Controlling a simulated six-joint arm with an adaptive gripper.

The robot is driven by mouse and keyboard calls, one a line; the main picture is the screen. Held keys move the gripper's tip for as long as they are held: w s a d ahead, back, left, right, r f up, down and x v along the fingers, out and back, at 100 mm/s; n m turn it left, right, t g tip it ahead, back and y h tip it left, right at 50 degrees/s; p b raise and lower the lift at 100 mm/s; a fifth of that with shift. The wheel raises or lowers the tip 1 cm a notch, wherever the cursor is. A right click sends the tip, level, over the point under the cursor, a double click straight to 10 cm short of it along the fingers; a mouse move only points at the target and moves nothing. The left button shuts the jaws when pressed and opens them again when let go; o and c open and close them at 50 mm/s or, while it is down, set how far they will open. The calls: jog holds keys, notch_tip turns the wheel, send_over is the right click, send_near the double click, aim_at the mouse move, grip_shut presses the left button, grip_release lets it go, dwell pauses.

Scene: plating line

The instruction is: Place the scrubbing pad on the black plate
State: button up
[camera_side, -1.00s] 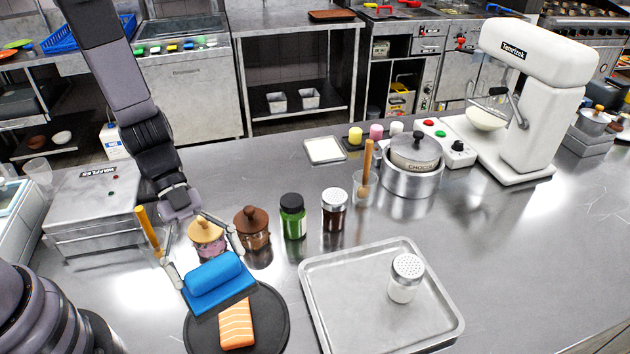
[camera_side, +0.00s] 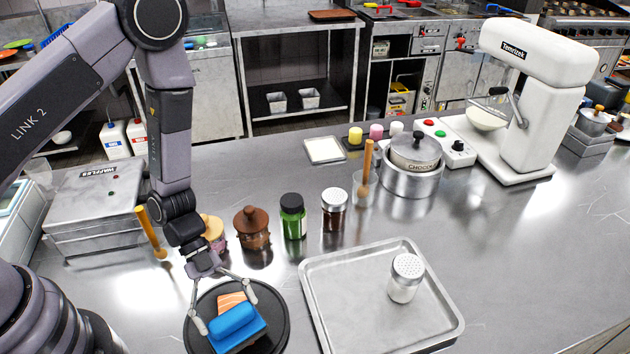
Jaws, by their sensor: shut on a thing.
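The blue scrubbing pad (camera_side: 235,326) is over the round black plate (camera_side: 276,313) at the lower left of the side view. My gripper (camera_side: 228,317) is shut on the pad, with one finger at each side of it. A piece of salmon (camera_side: 231,300) lies on the plate behind the pad and is partly hidden by it. I cannot tell whether the pad touches the plate or the salmon.
A metal tray (camera_side: 340,312) with a shaker (camera_side: 405,278) stands right of the plate. Behind the plate are a brown-lidded jar (camera_side: 251,228), a green jar (camera_side: 292,216) and a dark jar (camera_side: 335,209). A waffle maker (camera_side: 95,205) stands at left.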

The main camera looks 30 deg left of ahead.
jog(key=shift+f, duration=0.15)
jog(key=o, duration=1.1)
